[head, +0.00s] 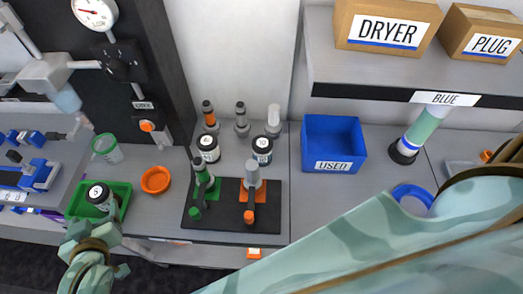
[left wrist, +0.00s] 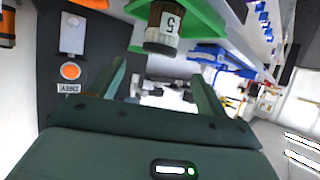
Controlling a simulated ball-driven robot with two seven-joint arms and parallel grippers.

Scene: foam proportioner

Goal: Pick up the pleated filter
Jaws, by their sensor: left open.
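I cannot tell for sure which thing is the pleated filter. Candidates in the head view are three small upright parts on the bench at the back: an orange-and-dark one (head: 208,113), a grey one (head: 241,121) and a white one (head: 273,118). My left gripper (head: 93,232) is open and empty at the front left, just in front of a green tray (head: 76,206) holding a dark-capped jar (head: 98,195). In the left wrist view, the spread fingers (left wrist: 160,75) are below the tray edge and a jar labelled 5 (left wrist: 163,28). My right gripper is out of view.
A black mat (head: 232,218) carries two upright tools, with two labelled jars (head: 208,148) (head: 262,150) behind. A blue USED bin (head: 333,145) stands right. My right arm covers the lower right.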

